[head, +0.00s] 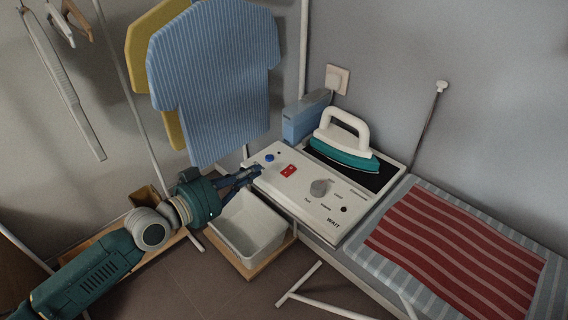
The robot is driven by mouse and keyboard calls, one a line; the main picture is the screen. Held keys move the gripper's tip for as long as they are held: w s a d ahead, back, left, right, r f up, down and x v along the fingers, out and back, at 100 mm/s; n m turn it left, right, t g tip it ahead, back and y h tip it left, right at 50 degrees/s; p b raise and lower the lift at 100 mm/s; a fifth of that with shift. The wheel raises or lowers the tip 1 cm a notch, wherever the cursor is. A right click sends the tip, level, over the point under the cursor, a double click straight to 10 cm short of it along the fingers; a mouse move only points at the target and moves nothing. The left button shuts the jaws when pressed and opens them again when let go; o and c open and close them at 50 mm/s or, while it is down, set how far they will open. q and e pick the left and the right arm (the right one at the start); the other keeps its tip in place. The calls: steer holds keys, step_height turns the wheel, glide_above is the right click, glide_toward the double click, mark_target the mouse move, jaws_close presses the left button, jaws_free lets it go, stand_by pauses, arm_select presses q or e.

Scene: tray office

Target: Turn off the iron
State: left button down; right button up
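The iron (344,146), teal with a white handle, rests on the dark plate at the back of a white control unit (338,223). The unit's top face carries a blue button (269,157), a red rocker switch (289,170), a grey knob (319,187) and a small dark round spot. My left gripper (257,171) is at the unit's left edge, close to the blue button and left of the red switch. Its fingers look drawn together, with nothing visible between them. Whether the tips touch the unit is unclear. My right gripper is not in view.
A white bin (246,228) stands below my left gripper. A blue striped shirt (215,80) hangs behind it. A blue-grey box (306,117) and a wall socket (337,79) are behind the unit. A red striped cloth (455,252) lies on the board at right.

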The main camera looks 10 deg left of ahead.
arm_select(q)
steer(key=shift+s+d+r, duration=0.15)
steer(key=shift+d+r, duration=0.05)
steer(key=shift+r, duration=0.2)
steer(key=shift+s+d+r, duration=0.1)
steer(key=shift+d+r, duration=0.1)
steer(key=shift+r, duration=0.2)
steer(key=p, duration=0.2)
glide_above(284, 172)
steer(key=s, duration=0.1)
steer(key=shift+a+f, duration=0.3)
steer(key=shift+f, duration=0.15)
steer(key=shift+w+d+f+b, duration=0.15)
steer(key=shift+f+b, duration=0.1)
steer(key=shift+f, duration=0.5)
steer(key=shift+w+f+b, duration=0.15)
steer(key=shift+f+b, duration=0.15)
steer(key=shift+f, duration=0.4)
steer(key=shift+w+d+f+b, duration=0.15)
steer(key=shift+f+b, duration=0.1)
steer(key=shift+f, duration=0.5)
